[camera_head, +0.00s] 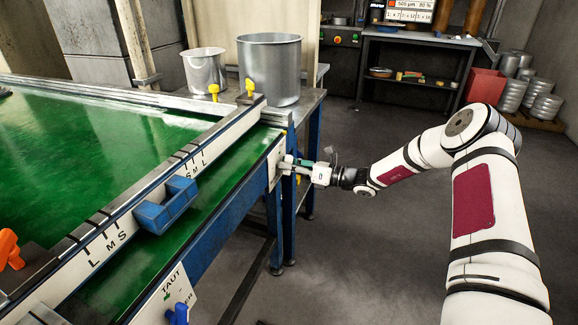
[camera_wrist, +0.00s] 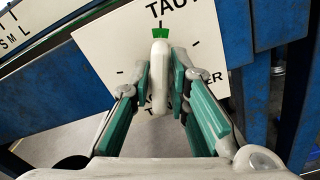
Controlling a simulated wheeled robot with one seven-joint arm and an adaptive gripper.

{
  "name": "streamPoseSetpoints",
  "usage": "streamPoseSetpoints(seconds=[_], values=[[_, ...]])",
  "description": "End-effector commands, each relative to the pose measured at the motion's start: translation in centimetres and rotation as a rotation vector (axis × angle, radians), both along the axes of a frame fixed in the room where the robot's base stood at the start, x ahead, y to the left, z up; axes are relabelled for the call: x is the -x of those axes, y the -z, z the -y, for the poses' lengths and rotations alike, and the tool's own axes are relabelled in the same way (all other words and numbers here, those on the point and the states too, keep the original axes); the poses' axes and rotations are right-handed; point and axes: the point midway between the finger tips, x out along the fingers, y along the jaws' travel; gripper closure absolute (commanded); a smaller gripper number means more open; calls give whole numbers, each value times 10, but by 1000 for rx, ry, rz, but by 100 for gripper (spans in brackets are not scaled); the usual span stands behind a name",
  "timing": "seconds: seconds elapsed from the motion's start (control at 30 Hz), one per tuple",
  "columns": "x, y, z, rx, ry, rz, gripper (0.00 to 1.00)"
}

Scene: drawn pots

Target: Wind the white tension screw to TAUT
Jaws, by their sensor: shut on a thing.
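The white tension screw (camera_wrist: 160,58) is a slim white bar in the middle of the wrist view. It stands upright in the picture, its top end at a green mark (camera_wrist: 160,33) under the word TAUT on a white plate (camera_wrist: 101,50). My gripper (camera_wrist: 161,82) is shut on the screw, one green-backed finger on each side. The fingers hide part of the plate's lower lettering. In the head view my gripper (camera_head: 293,167) reaches the plate at the table's far corner, and the screw is too small to make out there.
A second TAUT plate (camera_head: 173,290) with a blue knob (camera_head: 177,314) is on the table's near side. Two metal pots (camera_head: 269,72) (camera_head: 205,70) stand behind. The floor right of the table is clear.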

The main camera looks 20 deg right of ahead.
Motion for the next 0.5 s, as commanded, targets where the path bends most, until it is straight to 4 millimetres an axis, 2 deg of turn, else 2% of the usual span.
streamPoseSetpoints(seconds=[0.2,0.23,0.3,0.5], values=[[1,1,0,1,0,-2,100],[1,1,0,1,0,-2,81],[1,1,0,2,0,-1,68],[0,1,0,1,1,-1,68]])
